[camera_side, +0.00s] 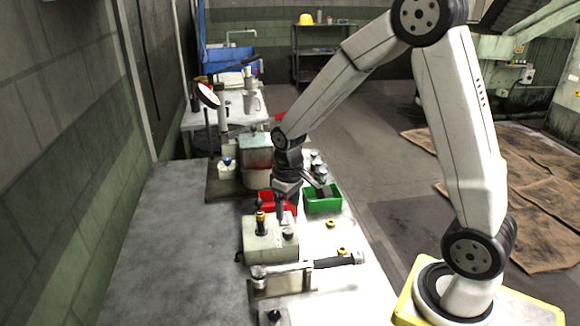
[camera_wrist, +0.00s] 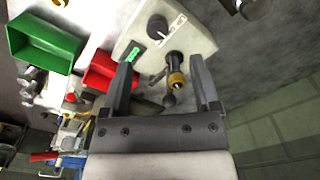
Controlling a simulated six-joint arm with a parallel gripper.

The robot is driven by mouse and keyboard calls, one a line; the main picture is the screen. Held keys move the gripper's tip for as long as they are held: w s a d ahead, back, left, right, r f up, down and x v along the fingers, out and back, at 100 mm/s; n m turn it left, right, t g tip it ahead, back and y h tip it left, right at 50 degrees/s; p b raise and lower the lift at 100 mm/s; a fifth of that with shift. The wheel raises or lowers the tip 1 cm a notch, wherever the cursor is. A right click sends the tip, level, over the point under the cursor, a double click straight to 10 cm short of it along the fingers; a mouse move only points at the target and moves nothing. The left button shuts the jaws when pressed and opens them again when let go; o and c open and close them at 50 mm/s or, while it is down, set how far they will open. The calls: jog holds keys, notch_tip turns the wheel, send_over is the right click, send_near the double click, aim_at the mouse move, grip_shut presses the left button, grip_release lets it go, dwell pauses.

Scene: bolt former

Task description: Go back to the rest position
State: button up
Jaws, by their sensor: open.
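My gripper (camera_side: 281,212) hangs pointing down over the bench, just above the back of a pale control box (camera_side: 270,241). In the wrist view my gripper (camera_wrist: 162,72) has its two dark fingers spread apart with nothing held between them. Beyond the fingers, the control box (camera_wrist: 193,32) shows a black lever with a yellow ring (camera_wrist: 176,80), a black knob and a green switch. The lever appears between the fingers in the picture; I cannot tell how far below them it is. No marked rest place shows.
A red bin (camera_side: 265,198) and a green bin (camera_side: 323,204) stand behind the box. A long black-handled lever fixture (camera_side: 330,263) lies in front. Small yellow parts (camera_side: 331,224) lie to the right. The left bench top (camera_side: 165,240) is clear, with a green brick wall beyond.

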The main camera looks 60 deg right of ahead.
jog(key=s+a+t, duration=0.1)
jog(key=s+a, duration=0.1)
jog(key=s, duration=0.3)
jog(key=s+a+r+t, duration=0.1)
jog(key=s+a, duration=0.2)
jog(key=s, duration=0.1)
jog(key=shift+s+a, duration=0.25)
jog(key=shift+s, duration=0.1)
